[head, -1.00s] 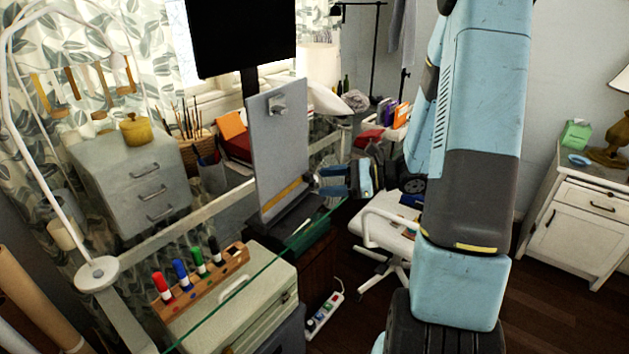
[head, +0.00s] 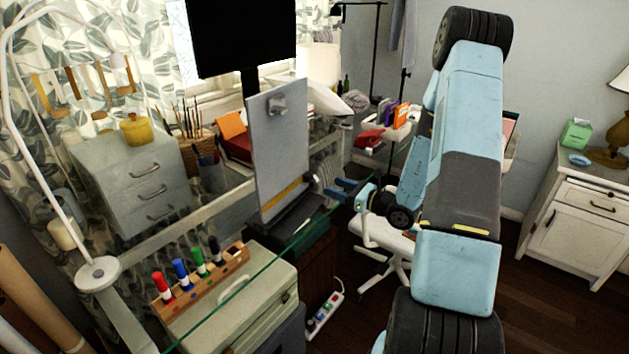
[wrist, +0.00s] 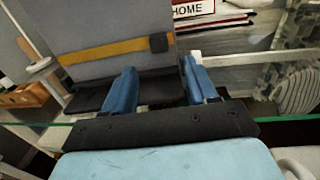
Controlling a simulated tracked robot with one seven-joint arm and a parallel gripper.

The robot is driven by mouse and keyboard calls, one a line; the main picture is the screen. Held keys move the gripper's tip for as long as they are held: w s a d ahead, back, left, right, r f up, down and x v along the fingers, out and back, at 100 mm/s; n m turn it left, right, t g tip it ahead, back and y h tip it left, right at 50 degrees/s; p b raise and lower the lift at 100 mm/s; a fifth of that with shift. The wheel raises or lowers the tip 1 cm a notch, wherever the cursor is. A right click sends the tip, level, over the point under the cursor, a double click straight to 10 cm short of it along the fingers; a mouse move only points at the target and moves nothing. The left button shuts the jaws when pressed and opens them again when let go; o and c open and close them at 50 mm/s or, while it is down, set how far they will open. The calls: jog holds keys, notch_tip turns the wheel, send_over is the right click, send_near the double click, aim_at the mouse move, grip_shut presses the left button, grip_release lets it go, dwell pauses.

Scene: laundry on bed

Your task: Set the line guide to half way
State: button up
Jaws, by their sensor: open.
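An upright grey board (head: 280,145) stands on a dark base on the glass desk. A yellow strip (head: 283,199) runs across its lower part; it also shows in the wrist view (wrist: 105,52). A small dark block (wrist: 158,42) sits at the strip's right end in the wrist view and looks like the slider of the line guide. A small grey bracket (head: 277,104) is near the board's top. My gripper (head: 338,189) is to the right of the board, apart from it. Its blue fingers (wrist: 158,88) are open and empty, with the slider beyond them in the wrist view.
The glass desk edge (head: 270,262) passes beneath the gripper. A wooden holder with several markers (head: 200,275) stands at the left front. A black monitor (head: 240,38) rises behind the board. A white chair (head: 385,245) is below my arm.

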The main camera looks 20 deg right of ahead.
aim_at(312, 179)
jog(key=x, duration=0.8)
jog(key=shift+w+a, duration=0.25)
jog(key=shift+a, duration=0.05)
jog(key=shift+c, duration=0.3)
grip_shut()
